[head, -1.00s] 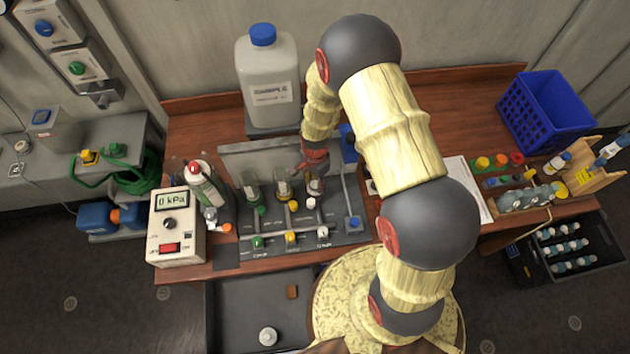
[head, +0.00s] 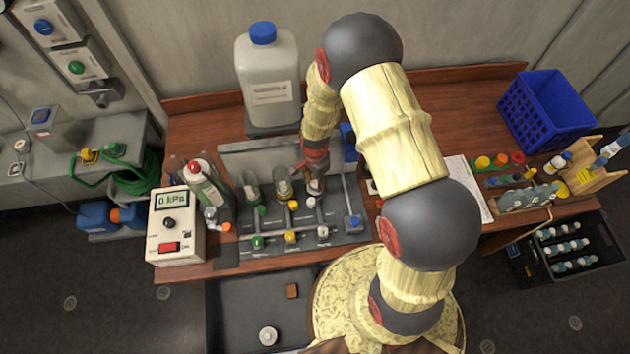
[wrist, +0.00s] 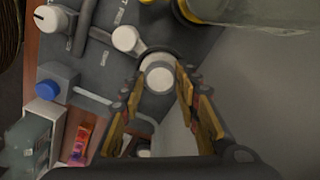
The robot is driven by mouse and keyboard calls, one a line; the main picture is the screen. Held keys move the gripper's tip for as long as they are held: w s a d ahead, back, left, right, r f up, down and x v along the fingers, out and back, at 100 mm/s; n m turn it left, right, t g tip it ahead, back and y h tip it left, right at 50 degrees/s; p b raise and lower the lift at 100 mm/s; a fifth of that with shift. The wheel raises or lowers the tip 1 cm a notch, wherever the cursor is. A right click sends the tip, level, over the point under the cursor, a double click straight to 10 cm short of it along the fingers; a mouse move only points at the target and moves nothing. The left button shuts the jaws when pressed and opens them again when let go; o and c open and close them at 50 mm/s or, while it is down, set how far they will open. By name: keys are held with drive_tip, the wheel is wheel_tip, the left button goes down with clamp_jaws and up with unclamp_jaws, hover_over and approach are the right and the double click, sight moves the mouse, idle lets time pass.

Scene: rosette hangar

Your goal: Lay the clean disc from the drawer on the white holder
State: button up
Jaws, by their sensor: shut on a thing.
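My gripper (head: 314,172) is over the right one of three stations on the grey bench panel. In the wrist view its fingers (wrist: 160,85) are closed around a pale round thing (wrist: 158,77), which seems to be the clean disc. The white holder is at this same station, below or behind the fingertips. I cannot clearly separate disc from holder or tell whether they touch. The open dark drawer (head: 235,300) below the bench front holds a white round pot (head: 268,336) and a small brown block (head: 292,291).
Glass cups stand at the green (head: 251,188) and yellow (head: 284,184) stations left of my gripper. One glass (wrist: 235,10) is close in the wrist view. A large jug (head: 268,80) stands behind.

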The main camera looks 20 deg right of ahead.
drive_tip(key=shift+f+b, duration=0.3)
drive_tip(key=shift+b, duration=0.1)
idle(1.1)
drive_tip(key=o, duration=1)
drive_tip(key=shift+o, duration=0.3)
drive_tip(key=o, duration=0.4)
drive_tip(key=shift+r+p, duration=2.25)
drive_tip(key=shift+r, duration=1.55)
drive_tip(key=shift+s+f, duration=0.1)
